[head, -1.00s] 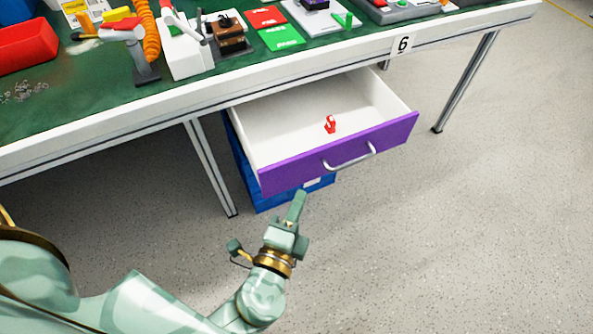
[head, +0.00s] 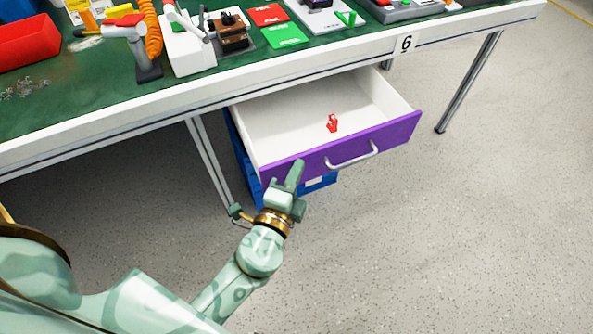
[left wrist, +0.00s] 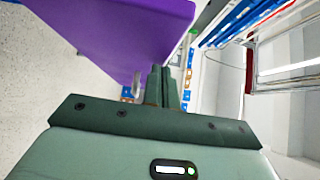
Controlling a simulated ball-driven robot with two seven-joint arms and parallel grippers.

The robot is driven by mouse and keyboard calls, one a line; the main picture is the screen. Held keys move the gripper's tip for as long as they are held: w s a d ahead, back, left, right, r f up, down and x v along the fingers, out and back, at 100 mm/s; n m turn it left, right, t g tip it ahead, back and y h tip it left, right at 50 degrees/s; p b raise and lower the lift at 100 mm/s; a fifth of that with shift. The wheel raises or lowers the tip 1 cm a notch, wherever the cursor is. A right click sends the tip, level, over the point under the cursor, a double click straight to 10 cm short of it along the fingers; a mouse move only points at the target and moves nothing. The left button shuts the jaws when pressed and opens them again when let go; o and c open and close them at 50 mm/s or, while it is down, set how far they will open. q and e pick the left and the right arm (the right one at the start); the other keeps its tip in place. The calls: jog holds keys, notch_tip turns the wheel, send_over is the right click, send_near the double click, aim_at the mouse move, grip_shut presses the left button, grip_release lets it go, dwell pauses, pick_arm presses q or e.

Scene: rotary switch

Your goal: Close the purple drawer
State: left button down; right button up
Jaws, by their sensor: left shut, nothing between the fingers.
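The purple drawer (head: 393,132) hangs open under the workbench, pulled well out. It has a purple front, a silver bar handle (head: 352,158) and a white inside. A small red object (head: 332,123) lies in it. My left gripper (head: 295,170) is shut and empty, in front of the left part of the drawer front and left of the handle. I cannot tell if its fingertips touch the front. The purple front (left wrist: 120,30) fills the upper left of the left wrist view, beside the shut fingers (left wrist: 162,85). My right gripper is not in view.
The workbench (head: 230,92) has a green top with bins, tools and a black switch device on it. The floor in front and to the right is clear.

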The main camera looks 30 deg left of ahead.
pick_arm(q)
jog(key=w+a, duration=0.2)
jog(key=a, duration=0.1)
jog(key=w+a, duration=0.5)
jog(key=a, duration=0.1)
jog(key=shift+w+a, duration=0.15)
jog(key=w+a, duration=0.1)
jog(key=a, duration=0.1)
jog(key=w+a, duration=0.3)
jog(key=a, duration=0.1)
jog(key=shift+w+b, duration=0.25)
jog(key=shift+b, duration=0.1)
jog(key=shift+w+a, duration=0.3)
jog(key=shift+a, duration=0.05)
jog(key=shift+a+r, duration=0.15)
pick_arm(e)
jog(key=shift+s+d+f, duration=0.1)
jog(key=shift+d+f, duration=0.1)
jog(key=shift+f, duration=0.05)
